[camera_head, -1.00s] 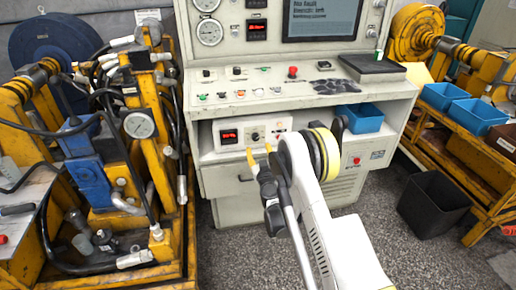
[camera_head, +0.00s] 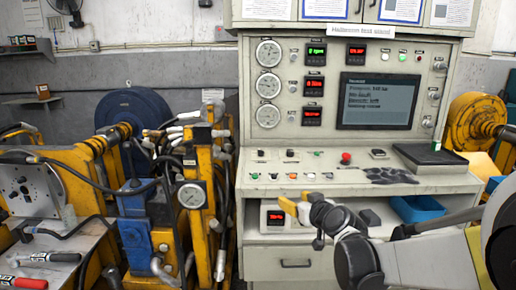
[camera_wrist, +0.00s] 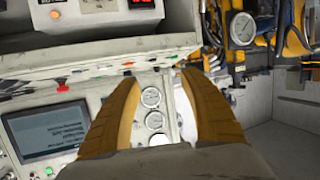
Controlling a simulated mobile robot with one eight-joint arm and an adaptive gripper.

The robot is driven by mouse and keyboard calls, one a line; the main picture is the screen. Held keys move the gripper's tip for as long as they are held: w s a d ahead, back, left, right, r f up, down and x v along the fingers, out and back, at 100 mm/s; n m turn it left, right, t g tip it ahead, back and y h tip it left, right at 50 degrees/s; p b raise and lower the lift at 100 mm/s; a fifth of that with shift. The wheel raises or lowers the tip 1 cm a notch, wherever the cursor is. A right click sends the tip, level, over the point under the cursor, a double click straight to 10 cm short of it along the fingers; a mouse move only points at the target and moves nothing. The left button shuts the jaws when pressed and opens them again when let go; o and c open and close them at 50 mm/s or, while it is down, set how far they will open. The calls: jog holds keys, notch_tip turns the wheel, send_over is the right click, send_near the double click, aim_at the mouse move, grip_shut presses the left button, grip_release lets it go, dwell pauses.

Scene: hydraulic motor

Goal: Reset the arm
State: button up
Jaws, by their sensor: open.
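My gripper (camera_head: 296,208) shows in the head view in front of the lower part of the control console (camera_head: 345,180), with its yellow fingertips pointing left. My white arm reaches in from the lower right. In the wrist view my gripper's two yellow fingers (camera_wrist: 155,105) stand apart with nothing between them. Behind them show the console's gauges and screen. The gripper is open and empty.
The console carries round gauges (camera_head: 269,85), a screen (camera_head: 376,101) and a red button (camera_head: 346,158). A yellow and blue hydraulic rig (camera_head: 135,232) with hoses stands at the left. A blue bin (camera_head: 417,209) sits at the right, partly behind my arm.

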jog(key=s+d+f+m+g+h, duration=0.1)
jog(key=s+d+g, duration=0.1)
jog(key=s, duration=0.9)
jog(key=s+d+f+m+g+h, duration=0.1)
jog(key=s+d+f+g+h, duration=0.1)
jog(key=s, duration=1)
jog(key=s+d+f+m+g+h, duration=0.1)
jog(key=s+d, duration=0.3)
jog(key=s, duration=0.8)
jog(key=shift+f+m+g+h, duration=0.35)
jog(key=shift+f+g, duration=0.25)
jog(key=shift+g, duration=0.3)
